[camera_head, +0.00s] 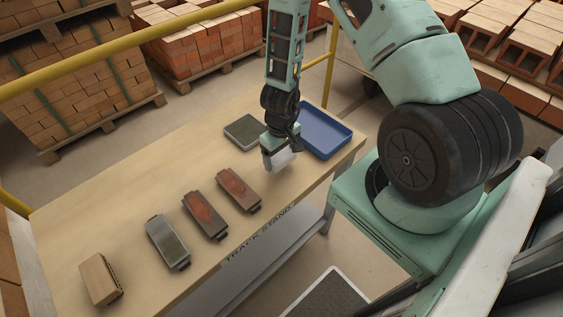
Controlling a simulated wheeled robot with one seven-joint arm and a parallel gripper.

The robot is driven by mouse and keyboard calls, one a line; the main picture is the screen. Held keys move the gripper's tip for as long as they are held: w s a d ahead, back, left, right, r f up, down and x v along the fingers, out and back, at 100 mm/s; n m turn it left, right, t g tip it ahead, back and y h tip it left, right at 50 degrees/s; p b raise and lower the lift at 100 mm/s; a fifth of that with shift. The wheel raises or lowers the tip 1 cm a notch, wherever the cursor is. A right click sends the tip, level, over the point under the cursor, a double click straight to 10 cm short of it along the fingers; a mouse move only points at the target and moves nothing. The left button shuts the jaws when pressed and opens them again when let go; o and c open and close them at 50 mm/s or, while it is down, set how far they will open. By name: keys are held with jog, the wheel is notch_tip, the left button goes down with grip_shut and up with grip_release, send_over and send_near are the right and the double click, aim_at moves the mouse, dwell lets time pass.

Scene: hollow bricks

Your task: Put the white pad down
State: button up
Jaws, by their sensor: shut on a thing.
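A white pad (280,161) is held in my gripper (279,152), which is shut on it. The pad and gripper are over the far right part of the wooden table (140,210). The gripper points down, and its body hides part of the pad. I cannot tell whether the pad touches the table top.
Left of the gripper lie two reddish-topped blocks (238,189) (204,214), a grey-topped block (167,242) and a tan brick (100,279). A dark flat pad (242,131) and a blue tray (325,134) lie close behind the gripper. A yellow rail (130,45) runs behind the table.

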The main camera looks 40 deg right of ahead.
aim_at(280, 162)
jog(key=shift+f, duration=1.65)
jog(key=shift+f, duration=0.2)
jog(key=o, duration=1)
jog(key=shift+c, duration=0.2)
jog(key=shift+r, duration=0.15)
